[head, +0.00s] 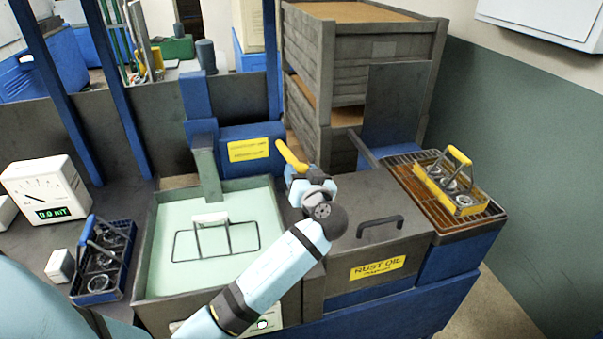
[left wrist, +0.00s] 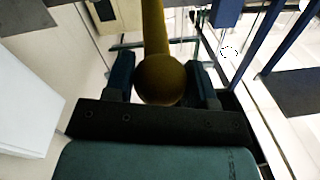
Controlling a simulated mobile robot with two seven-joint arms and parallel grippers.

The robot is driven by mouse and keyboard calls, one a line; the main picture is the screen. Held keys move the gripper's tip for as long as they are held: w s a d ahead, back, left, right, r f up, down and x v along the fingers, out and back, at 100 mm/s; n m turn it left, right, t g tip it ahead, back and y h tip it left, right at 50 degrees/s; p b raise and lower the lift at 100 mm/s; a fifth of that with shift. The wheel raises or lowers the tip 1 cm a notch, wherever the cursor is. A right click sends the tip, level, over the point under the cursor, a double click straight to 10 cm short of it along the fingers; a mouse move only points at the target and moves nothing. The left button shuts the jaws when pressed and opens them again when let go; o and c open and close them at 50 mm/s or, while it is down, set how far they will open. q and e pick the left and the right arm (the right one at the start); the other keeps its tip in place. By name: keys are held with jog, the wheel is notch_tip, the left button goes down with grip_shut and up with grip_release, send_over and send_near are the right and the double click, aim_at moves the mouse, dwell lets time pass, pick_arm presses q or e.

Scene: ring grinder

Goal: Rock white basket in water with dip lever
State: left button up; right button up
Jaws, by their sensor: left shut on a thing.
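The white basket (head: 210,219) hangs in the pale green water of the grey tank (head: 142,262); its white handle and dark wire outline show at the surface, and the rest is under water. My left gripper (head: 299,178) is at the lever's lower end, right of the basket. In the left wrist view the lever's round knob (left wrist: 160,79) sits between the two fingers, and the gripper is shut on it. My right gripper is not in view.
A blue basket (head: 103,262) stands left of the tank, near a white meter (head: 46,190). Right of my arm is a grey lidded rust oil box (head: 372,230). A yellow basket (head: 451,187) stands on a rack at the right. Wooden crates (head: 352,55) are stacked behind.

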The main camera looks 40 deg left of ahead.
pick_arm(q)
jog(key=shift+g+h, duration=0.4)
jog(key=shift+h, duration=0.1)
jog(key=r+p, duration=0.2)
jog(key=r, duration=0.1)
jog(key=w+a+r+p, duration=0.1)
jog(key=r+p, duration=0.1)
jog(key=w+a+r+p, duration=0.1)
jog(key=w+a+r, duration=0.1)
jog(key=r, duration=0.4)
jog(key=shift+w+a+r, duration=0.15)
jog(key=shift+w+a, duration=0.2)
jog(key=shift+a, duration=0.3)
jog(key=o, duration=1.2)
jog(key=shift+o, duration=0.2)
jog(key=shift+f, duration=0.2)
